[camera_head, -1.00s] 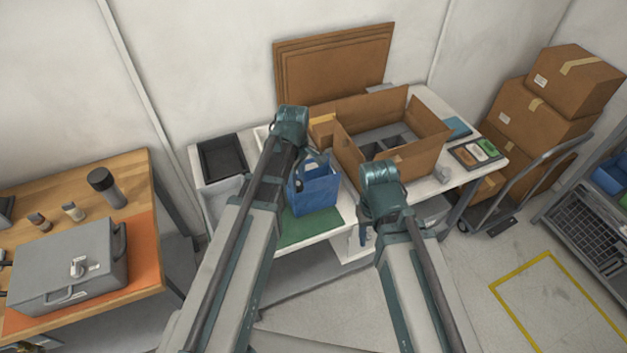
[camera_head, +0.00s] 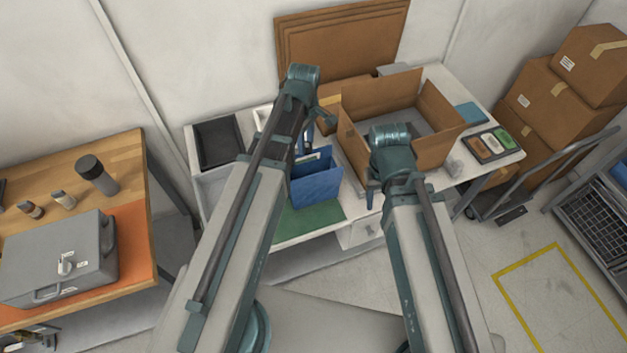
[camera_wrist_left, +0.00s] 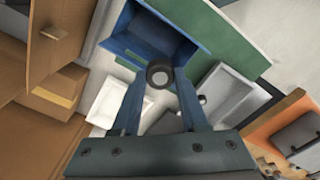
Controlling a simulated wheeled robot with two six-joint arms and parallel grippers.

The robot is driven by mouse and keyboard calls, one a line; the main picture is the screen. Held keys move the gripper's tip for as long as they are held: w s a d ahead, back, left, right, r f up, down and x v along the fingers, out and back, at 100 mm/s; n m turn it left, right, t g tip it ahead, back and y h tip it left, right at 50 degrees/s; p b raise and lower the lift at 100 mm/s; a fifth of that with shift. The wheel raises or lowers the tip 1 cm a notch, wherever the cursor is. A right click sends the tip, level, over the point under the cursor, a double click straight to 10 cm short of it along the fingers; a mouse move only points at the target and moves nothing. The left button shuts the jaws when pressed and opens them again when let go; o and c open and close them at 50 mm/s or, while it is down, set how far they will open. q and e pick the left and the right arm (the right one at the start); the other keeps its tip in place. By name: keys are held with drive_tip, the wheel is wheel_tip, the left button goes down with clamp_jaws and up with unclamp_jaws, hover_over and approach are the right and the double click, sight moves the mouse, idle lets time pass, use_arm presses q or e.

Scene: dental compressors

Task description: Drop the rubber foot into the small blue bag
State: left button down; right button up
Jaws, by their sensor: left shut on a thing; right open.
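In the head view the foot is not discernible behind my left arm. My right gripper (camera_head: 373,195) is open, in front of the cardboard box.
A large open cardboard box (camera_head: 400,115) stands right of the bag. A black tray (camera_head: 217,142) lies at the bench's left end. The green mat (camera_head: 308,222) has bare room. A wooden table (camera_head: 125,165) with a grey case stands left.

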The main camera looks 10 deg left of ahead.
use_arm(q)
wheel_tip(320, 180, down, 6)
drive_tip(key=b, duration=0.5)
drive_tip(key=shift+r, duration=0.25)
drive_tip(key=shift+c, duration=1.8)
unclamp_jaws()
drive_tip(key=shift+r, duration=0.15)
wheel_tip(320, 180, up, 14)
drive_tip(key=p, duration=1.4)
drive_tip(key=shift+f, duration=0.2)
